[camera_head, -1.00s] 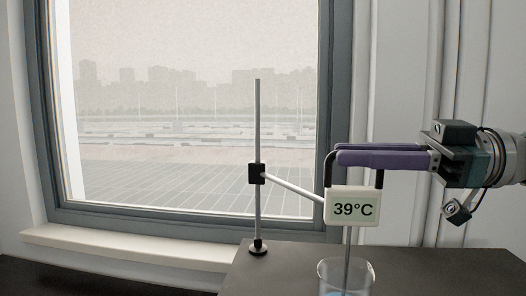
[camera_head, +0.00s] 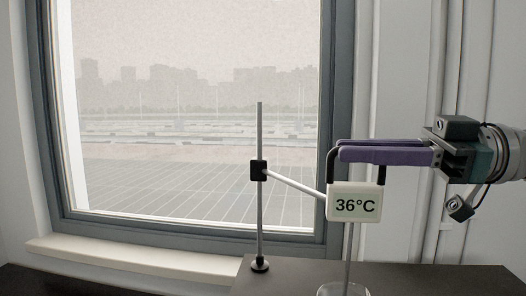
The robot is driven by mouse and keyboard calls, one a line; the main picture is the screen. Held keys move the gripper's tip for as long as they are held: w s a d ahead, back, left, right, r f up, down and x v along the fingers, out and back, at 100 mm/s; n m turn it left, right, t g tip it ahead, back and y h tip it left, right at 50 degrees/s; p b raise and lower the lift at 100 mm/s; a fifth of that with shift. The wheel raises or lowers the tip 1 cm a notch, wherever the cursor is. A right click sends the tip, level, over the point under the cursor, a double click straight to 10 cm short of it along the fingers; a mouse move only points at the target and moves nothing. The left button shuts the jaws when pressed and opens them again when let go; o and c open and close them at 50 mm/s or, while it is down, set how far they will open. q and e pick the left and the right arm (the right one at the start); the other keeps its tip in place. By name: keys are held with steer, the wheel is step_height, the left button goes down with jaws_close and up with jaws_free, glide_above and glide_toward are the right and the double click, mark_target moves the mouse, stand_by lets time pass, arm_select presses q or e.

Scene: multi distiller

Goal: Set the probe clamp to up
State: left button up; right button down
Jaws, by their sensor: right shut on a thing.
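The probe clamp is a small black block (camera_head: 258,170) on a thin upright metal rod (camera_head: 260,220), in the upper half of the rod. A pale arm (camera_head: 295,184) runs from it to a white display box (camera_head: 355,203) reading 36°C. A thin probe (camera_head: 347,255) hangs from the box towards a glass beaker (camera_head: 343,290), which is cut off by the bottom edge. The probe's tip is out of view. My right gripper (camera_head: 341,149), with purple fingers, comes in from the right and is shut on the box's black handle (camera_head: 332,166). My left gripper is not in view.
The rod's round base (camera_head: 260,264) stands on a dark table (camera_head: 300,277) near its left end. A window (camera_head: 200,120) with a pale sill (camera_head: 130,257) is behind.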

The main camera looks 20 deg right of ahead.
step_height(320, 180, up, 9)
steer(key=p, duration=0.6)
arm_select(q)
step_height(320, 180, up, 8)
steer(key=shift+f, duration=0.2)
arm_select(e)
steer(key=c, duration=1.1)
jaws_free()
steer(key=shift+c, duration=0.2)
steer(key=shift+o, duration=1.1)
steer(key=shift+f, duration=0.1)
steer(key=shift+s+d+f+b, duration=0.2)
steer(key=shift+d+f+b, duration=0.05)
steer(key=shift+d+b, duration=0.15)
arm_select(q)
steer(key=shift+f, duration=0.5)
arm_select(e)
steer(key=v, duration=0.9)
steer(key=shift+r, duration=0.2)
